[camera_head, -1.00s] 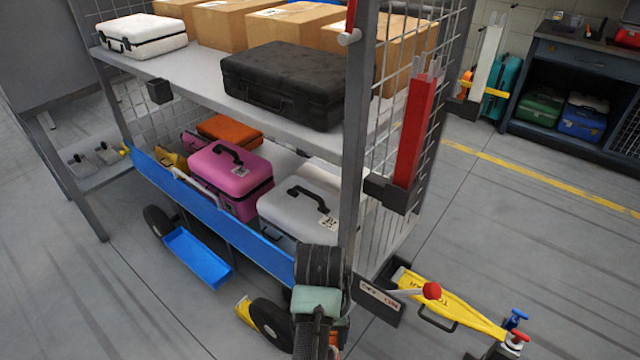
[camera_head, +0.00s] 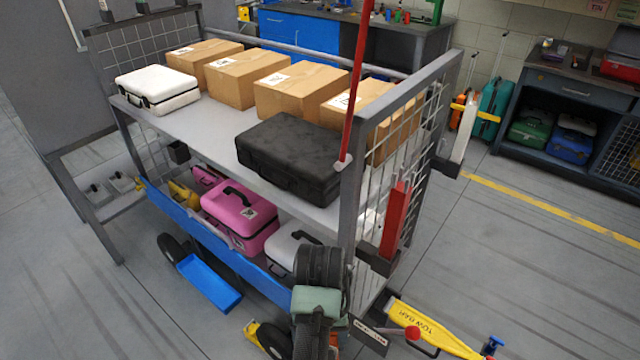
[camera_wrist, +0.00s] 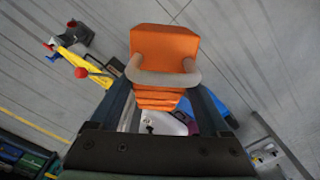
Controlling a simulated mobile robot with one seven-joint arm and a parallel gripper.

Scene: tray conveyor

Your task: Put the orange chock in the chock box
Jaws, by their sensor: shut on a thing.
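The orange chock (camera_wrist: 165,45) fills the upper middle of the wrist view, with a grey-brown loop handle across it. My gripper (camera_wrist: 163,80) is shut on it, one dark finger at each side, and the chock is held above the floor. In the head view my arm covers most of the gripper; only a small orange patch shows beside it low in the picture. A blue open-topped tray (camera_head: 208,284) sits low beside the cart's wheel, left of my arm, and looks empty. I cannot tell for sure whether it is the chock box.
The cart's upper shelf (camera_head: 215,130) holds cartons, a white case (camera_head: 157,90) and a black case (camera_head: 288,158). A pink case (camera_head: 240,218) lies below, behind a blue side rail. A yellow tow bar (camera_head: 430,328) extends at the right. Floor left of the cart is clear.

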